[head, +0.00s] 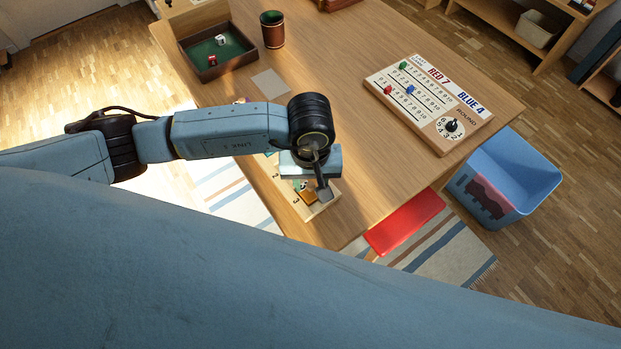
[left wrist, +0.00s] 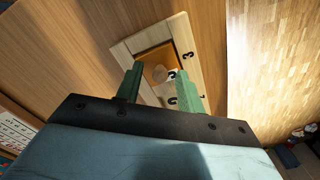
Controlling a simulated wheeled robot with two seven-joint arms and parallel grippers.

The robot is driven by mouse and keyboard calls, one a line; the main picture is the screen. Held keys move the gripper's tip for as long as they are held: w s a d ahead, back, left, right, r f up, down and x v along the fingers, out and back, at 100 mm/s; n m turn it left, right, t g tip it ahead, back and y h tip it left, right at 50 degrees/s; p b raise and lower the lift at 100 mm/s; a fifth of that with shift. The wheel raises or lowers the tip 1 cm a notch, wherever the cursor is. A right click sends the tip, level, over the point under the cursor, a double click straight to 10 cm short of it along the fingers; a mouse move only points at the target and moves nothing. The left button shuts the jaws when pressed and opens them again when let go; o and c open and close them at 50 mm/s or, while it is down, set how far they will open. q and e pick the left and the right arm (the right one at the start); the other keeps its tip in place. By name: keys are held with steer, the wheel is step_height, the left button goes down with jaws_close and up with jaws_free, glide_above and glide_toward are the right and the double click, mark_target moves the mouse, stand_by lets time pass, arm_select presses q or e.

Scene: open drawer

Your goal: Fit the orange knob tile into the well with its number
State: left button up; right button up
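The orange knob tile (left wrist: 150,57) lies in a pale wooden tray or drawer (left wrist: 122,48) in the left wrist view. Its round wooden knob (left wrist: 160,74) shows between my fingers. A black 3 and another partly hidden mark show on the wood beside it. In the head view the orange tile (head: 309,197) shows at the tray's near end, partly behind my gripper. My left gripper (left wrist: 162,72) has its two green fingers apart, over the tile, with the knob in the gap. I cannot tell whether they touch it. The other wells are mostly hidden by my left arm. My right gripper is out of view.
A scoreboard (head: 420,118) with pegs lies on the table at right. A dice tray (head: 187,62), a brown cup (head: 272,35) and a beige card (head: 269,83) are farther back. A blue bin (head: 525,180) stands on the floor. The table's middle (head: 345,65) is clear.

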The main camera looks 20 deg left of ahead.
mark_target(311, 185)
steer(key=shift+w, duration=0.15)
